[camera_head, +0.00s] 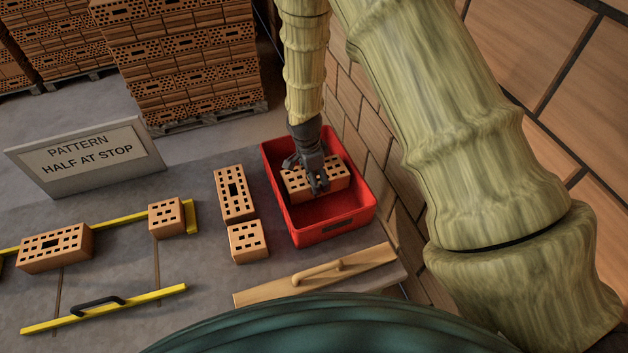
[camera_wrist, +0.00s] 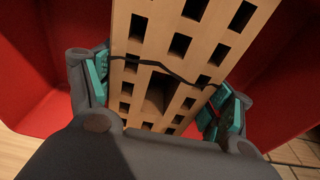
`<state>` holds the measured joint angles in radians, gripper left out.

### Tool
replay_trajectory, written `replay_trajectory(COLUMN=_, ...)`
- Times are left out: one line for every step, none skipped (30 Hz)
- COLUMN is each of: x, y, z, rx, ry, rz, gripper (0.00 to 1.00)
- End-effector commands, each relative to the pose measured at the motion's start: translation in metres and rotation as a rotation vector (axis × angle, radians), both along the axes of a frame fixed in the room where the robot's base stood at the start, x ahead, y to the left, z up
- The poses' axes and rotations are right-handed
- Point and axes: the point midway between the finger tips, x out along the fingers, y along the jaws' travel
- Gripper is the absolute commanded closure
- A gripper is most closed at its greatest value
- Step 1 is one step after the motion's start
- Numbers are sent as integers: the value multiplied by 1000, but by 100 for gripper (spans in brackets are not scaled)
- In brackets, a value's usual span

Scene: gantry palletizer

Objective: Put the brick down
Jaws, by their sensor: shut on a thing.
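My gripper (camera_head: 318,184) reaches down into the red crate (camera_head: 335,228) and is shut on a perforated orange brick (camera_head: 298,186). In the wrist view the teal pads of my gripper (camera_wrist: 160,105) press on both long sides of the brick (camera_wrist: 150,60), with a dark crack-like line running across its top face. The red crate walls (camera_wrist: 35,75) show on both sides of it. I cannot tell whether the brick touches the crate floor.
Left of the crate lie a long brick (camera_head: 235,193) and a half brick (camera_head: 247,241). Another brick (camera_head: 55,247) and a half brick (camera_head: 166,217) sit by yellow rails (camera_head: 160,294). A wooden float (camera_head: 315,275) lies in front. A sign (camera_head: 88,158) reads "PATTERN HALF AT STOP".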

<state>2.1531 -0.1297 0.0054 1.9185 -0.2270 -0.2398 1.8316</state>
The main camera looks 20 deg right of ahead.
Motion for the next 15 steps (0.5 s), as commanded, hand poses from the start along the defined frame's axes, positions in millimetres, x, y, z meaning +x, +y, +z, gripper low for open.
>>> replay_trajectory(x=0, y=0, z=-3, rx=0, ry=1, rz=1, gripper=81)
replay_trajectory(x=0, y=0, z=-6, rx=0, ry=2, rz=1, gripper=81)
replay_trajectory(x=0, y=0, z=-10, rx=-1, ry=2, rz=1, gripper=81)
replay_trajectory(x=0, y=0, z=-13, rx=-1, ry=2, rz=1, gripper=81)
replay_trajectory(x=0, y=0, z=-15, rx=-1, ry=2, rz=1, gripper=81)
replay_trajectory(x=0, y=0, z=-17, rx=-1, ry=1, rz=1, gripper=81)
replay_trajectory(x=0, y=0, z=-19, rx=0, ry=0, rz=1, gripper=81)
replay_trajectory(x=0, y=0, z=-21, rx=0, ry=0, rz=1, gripper=81)
replay_trajectory(x=0, y=0, z=-23, rx=0, ry=0, rz=1, gripper=81)
replay_trajectory(x=0, y=0, z=-24, rx=0, ry=0, rz=1, gripper=81)
replay_trajectory(x=0, y=0, z=-24, rx=0, ry=0, rz=1, gripper=81)
replay_trajectory(x=1, y=0, z=-25, rx=0, ry=-1, rz=1, gripper=81)
replay_trajectory(x=1, y=0, z=-25, rx=0, ry=-1, rz=1, gripper=81)
replay_trajectory(x=1, y=0, z=-25, rx=0, ry=-1, rz=1, gripper=81)
replay_trajectory(x=1, y=0, z=-25, rx=0, ry=-1, rz=1, gripper=81)
